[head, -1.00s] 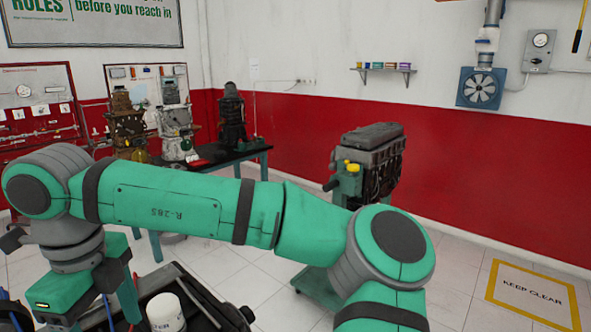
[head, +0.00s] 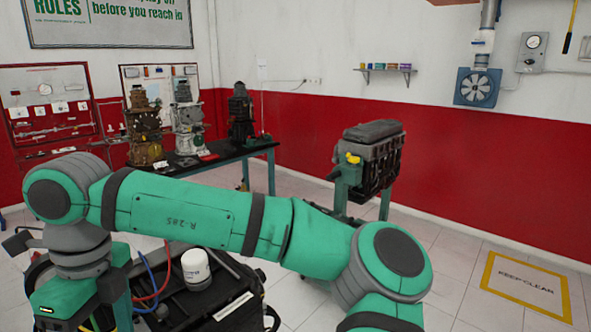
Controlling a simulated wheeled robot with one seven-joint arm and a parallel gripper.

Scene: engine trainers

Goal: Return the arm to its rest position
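My green and grey arm stretches across the lower half of the head view, from the shoulder side at lower right to a grey wrist joint at left. The wrist bends down there, and the green end with my gripper (head: 65,303) hangs at the lower left edge. Its fingers cannot be made out, so whether it is open or shut is unclear. No held object shows.
A black cart tray (head: 228,312) with a white canister (head: 196,270) and red and blue hoses is close beside my wrist. A workbench (head: 262,146) with engine parts stands behind. An engine (head: 374,160) on a stand is beyond my arm. Floor at right is clear.

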